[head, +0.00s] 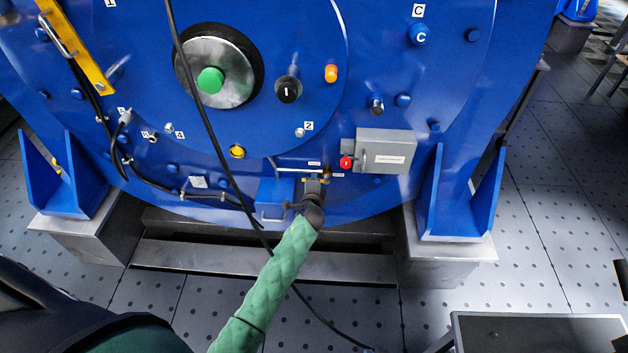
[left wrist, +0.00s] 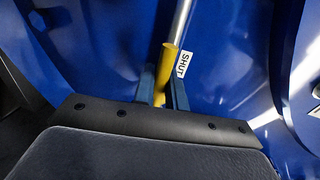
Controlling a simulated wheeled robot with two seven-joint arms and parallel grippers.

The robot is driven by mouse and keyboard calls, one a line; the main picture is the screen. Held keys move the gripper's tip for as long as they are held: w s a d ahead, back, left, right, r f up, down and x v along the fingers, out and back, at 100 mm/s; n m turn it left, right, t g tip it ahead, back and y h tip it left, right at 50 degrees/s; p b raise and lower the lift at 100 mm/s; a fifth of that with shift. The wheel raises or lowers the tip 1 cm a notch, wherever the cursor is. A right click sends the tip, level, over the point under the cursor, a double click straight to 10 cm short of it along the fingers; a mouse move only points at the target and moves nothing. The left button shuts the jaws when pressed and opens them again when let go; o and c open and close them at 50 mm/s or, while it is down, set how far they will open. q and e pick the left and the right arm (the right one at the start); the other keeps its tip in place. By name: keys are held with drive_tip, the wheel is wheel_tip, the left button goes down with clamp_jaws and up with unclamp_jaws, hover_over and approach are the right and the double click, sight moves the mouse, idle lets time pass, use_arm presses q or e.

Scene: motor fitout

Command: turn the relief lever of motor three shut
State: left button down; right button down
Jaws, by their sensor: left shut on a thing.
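The relief lever is low on the blue motor face, with a silver rod and a yellow grip (left wrist: 170,57) in the left wrist view. In the head view the lever's metal bar (head: 296,170) shows just above my left gripper (head: 313,183). My left gripper (left wrist: 162,88) is shut on the yellow grip, one finger on each side. A white label reading SHUT (left wrist: 182,65) is right beside the grip. In the head view my gripper partly hides the lever's end. My right gripper is not in view.
A blue box (head: 273,200) is just left of my gripper. A grey box (head: 386,151) with a red knob (head: 346,163) is to the right. A black cable (head: 205,110) hangs down the motor face and passes my forearm. The floor below is largely open.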

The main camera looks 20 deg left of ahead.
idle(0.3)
use_arm(q)
drive_tip(key=c, duration=1.5)
unclamp_jaws()
drive_tip(key=shift+s, duration=0.1)
drive_tip(key=v, duration=0.7)
drive_tip(key=shift+s, duration=0.25)
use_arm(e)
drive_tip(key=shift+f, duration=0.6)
use_arm(q)
drive_tip(key=shift+d+r, duration=0.1)
drive_tip(key=shift+d, duration=0.05)
